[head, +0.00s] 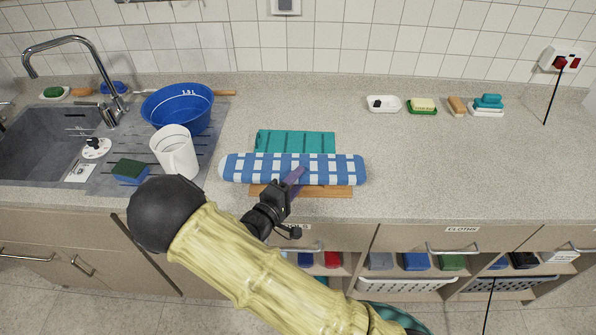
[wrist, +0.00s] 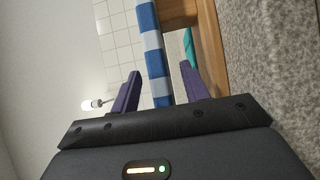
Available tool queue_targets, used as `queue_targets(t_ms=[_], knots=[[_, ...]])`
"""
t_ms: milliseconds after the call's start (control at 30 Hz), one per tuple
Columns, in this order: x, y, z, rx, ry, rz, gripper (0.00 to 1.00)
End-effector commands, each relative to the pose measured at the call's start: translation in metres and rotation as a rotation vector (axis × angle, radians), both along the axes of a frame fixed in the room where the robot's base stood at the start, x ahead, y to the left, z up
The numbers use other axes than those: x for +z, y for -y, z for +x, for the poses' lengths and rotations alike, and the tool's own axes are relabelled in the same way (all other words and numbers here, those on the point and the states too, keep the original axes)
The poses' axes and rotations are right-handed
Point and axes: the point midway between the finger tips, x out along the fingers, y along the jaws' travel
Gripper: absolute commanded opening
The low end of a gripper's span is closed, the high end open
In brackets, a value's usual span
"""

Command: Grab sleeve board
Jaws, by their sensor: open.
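The sleeve board (head: 240,168) has a padded blue-and-white checked top and a wooden base (head: 335,191) on the counter, near its front edge. My gripper (head: 296,178) is at the front side of the board, its purple fingers overlapping the checked top in the head view. In the wrist view the checked top (wrist: 155,55) runs between the two spread fingers of my gripper (wrist: 158,85), with the wooden base (wrist: 208,45) to the right. The fingers are open, with gaps to the padded top. Whether a finger touches it cannot be told.
Soap dishes (head: 383,104) line the back right. The right counter is clear. Open shelves (head: 400,262) are below.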

Motion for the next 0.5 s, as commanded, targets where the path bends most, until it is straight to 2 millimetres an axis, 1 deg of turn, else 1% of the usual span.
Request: queue_targets(t_ms=[33,100,200,500], knots=[[0.003,0.005,0.006,0.000,0.001,-0.002,0.45],[0.002,0.007,0.013,0.004,0.001,-0.001,0.45],[0.001,0.010,0.018,0.008,0.000,0.000,0.45],[0.000,0.010,0.019,0.010,0.001,-0.001,0.45]])
